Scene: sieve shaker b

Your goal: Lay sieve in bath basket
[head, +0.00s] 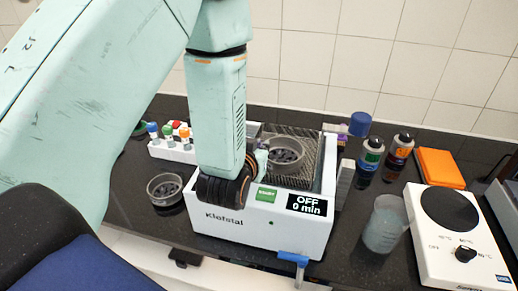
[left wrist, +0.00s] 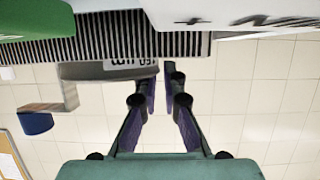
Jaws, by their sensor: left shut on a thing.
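A round grey sieve (head: 285,152) with dark pieces inside shows at the bath's basket (head: 301,181), a mesh tray in the white Klefstal bath (head: 262,228). My left arm reaches in from the left over the bath. My left gripper (head: 262,158) is shut on the sieve's near left side, mostly hidden behind my wrist. In the left wrist view the fingers (left wrist: 160,90) meet the edge of the grey sieve (left wrist: 105,70), which bears a label. I cannot tell whether the sieve touches the basket floor. My right gripper is not in view.
A second round dish (head: 165,188) stands left of the bath. A rack of coloured-cap tubes (head: 175,146) is behind it. Two dark bottles (head: 385,158), a beaker (head: 384,224) and a hotplate (head: 455,235) stand right. A blue tap (head: 293,258) juts from the bath's front.

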